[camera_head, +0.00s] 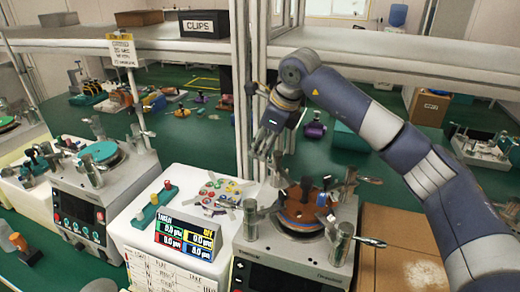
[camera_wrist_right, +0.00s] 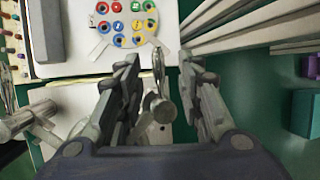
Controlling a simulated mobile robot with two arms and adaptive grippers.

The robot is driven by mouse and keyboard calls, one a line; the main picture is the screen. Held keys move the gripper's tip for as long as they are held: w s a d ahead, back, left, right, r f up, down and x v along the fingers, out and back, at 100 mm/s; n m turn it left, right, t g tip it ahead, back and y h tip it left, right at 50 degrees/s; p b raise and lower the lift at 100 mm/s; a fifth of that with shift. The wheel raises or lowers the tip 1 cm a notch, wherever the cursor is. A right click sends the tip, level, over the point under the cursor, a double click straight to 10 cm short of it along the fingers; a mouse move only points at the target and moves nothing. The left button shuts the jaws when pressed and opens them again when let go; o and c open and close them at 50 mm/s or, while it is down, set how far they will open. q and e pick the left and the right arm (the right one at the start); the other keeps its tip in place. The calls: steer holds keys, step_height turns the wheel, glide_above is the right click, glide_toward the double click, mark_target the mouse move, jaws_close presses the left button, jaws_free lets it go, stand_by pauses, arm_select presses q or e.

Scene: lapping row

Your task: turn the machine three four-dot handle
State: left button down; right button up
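My right gripper (camera_head: 266,148) points down beside the grey upright, above the back of a lapping machine (camera_head: 262,248) with a brown-orange round plate (camera_head: 305,207). In the right wrist view its two fingers (camera_wrist_right: 160,62) are apart. A metal lever handle (camera_wrist_right: 158,72) with a rounded hub shows between them; I cannot tell whether they touch it. This machine has several metal lever handles at its corners, one at the front right (camera_head: 342,243) and one at the front left (camera_head: 251,220). Dot marks on the handles are too small to read. My left gripper is out of view.
Another machine with a teal plate (camera_head: 100,153) stands at left. Between them are a coloured number display (camera_head: 188,238) and a palette of coloured dots (camera_head: 222,190). A cardboard box (camera_head: 405,235) is at right. Grey uprights and a shelf (camera_head: 400,52) stand close to my right arm.

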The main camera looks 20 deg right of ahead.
steer(key=v, duration=0.9)
steer(key=shift+r, duration=0.15)
steer(key=shift+s, duration=0.1)
